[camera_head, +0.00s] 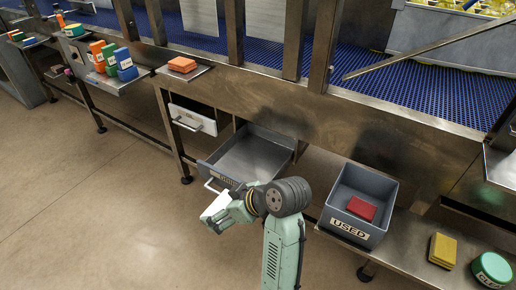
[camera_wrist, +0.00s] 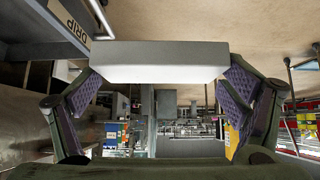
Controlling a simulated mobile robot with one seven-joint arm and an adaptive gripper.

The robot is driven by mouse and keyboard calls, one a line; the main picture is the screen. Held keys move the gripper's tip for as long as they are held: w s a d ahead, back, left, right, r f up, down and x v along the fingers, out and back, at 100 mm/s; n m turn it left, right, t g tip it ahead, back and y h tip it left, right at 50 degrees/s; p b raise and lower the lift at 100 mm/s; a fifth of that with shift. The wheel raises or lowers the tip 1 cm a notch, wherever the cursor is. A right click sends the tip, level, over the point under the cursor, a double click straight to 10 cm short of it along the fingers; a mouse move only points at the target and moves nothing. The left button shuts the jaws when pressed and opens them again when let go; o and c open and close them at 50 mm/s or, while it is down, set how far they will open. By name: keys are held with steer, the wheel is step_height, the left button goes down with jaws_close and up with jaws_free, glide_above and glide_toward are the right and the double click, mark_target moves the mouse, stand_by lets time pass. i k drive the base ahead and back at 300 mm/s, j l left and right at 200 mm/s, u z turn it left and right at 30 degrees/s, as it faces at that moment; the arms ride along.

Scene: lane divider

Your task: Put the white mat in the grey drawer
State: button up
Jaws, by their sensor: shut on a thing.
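The white mat (camera_head: 213,204) is a pale flat block held in my gripper (camera_head: 224,213) in the head view. In the wrist view the mat (camera_wrist: 158,62) spans the space between the two purple-padded fingers, which are shut on it. The grey drawer (camera_head: 250,153) is pulled open, and its visible inside looks empty. My gripper and the mat are just in front of the drawer's handle, outside the drawer. My arm hides part of the drawer's front label. In the wrist view the drawer front (camera_wrist: 50,28) with a "DRIP" label shows at upper left.
A yellow sponge (camera_head: 442,250) and green tub (camera_head: 491,269) lie further right. Another drawer (camera_head: 190,119) sits at left, below orange pads (camera_head: 182,64). The floor at left is clear.

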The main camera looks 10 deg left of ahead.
mark_target(241, 156)
steer(key=i, duration=1)
